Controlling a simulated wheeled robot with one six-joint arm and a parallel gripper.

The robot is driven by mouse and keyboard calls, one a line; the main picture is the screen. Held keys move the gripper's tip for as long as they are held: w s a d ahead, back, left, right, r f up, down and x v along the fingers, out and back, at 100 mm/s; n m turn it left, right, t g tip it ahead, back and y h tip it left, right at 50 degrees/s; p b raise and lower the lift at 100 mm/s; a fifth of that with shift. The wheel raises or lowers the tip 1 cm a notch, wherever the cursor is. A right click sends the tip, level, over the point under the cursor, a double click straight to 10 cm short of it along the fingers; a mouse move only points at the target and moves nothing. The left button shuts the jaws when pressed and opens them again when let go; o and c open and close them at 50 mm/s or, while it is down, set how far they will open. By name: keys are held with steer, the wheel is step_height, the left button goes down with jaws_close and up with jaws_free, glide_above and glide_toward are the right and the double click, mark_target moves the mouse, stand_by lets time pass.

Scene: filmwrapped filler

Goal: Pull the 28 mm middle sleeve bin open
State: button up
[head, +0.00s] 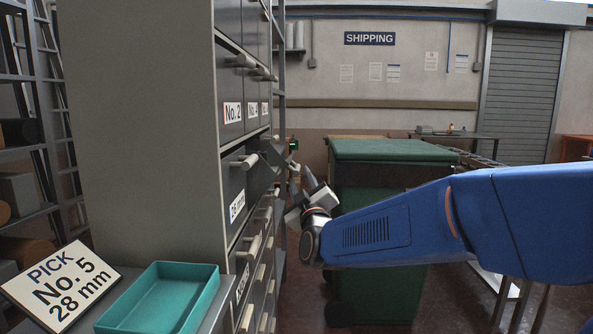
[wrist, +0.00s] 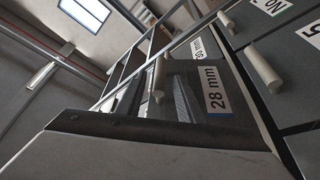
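The grey drawer cabinet (head: 145,120) stands at the left in the head view. A dark bin front with a "28 mm" label (head: 237,206) and a pale bar handle (head: 243,162) faces the aisle. In the wrist view a tilted 28 mm label (wrist: 213,88) shows beside a pale handle (wrist: 158,80). Which bin of that row is the middle one is unclear. My gripper (head: 289,185) is beside the cabinet face, at the height of the 28 mm row; its grey jaws look apart. I see no handle held between them. Foreshortening hides whether any bin stands slightly out.
A green wheeled bin (head: 385,150) stands right behind my gripper. A teal tray (head: 165,300) and a sign reading "PICK No. 5 28 mm" (head: 60,285) are at the lower left. More drawers with handles (wrist: 262,68) lie close by in the wrist view.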

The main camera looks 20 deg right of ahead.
mark_target(297, 166)
steer(key=shift+x, duration=3.2)
steer(key=shift+c, duration=0.7)
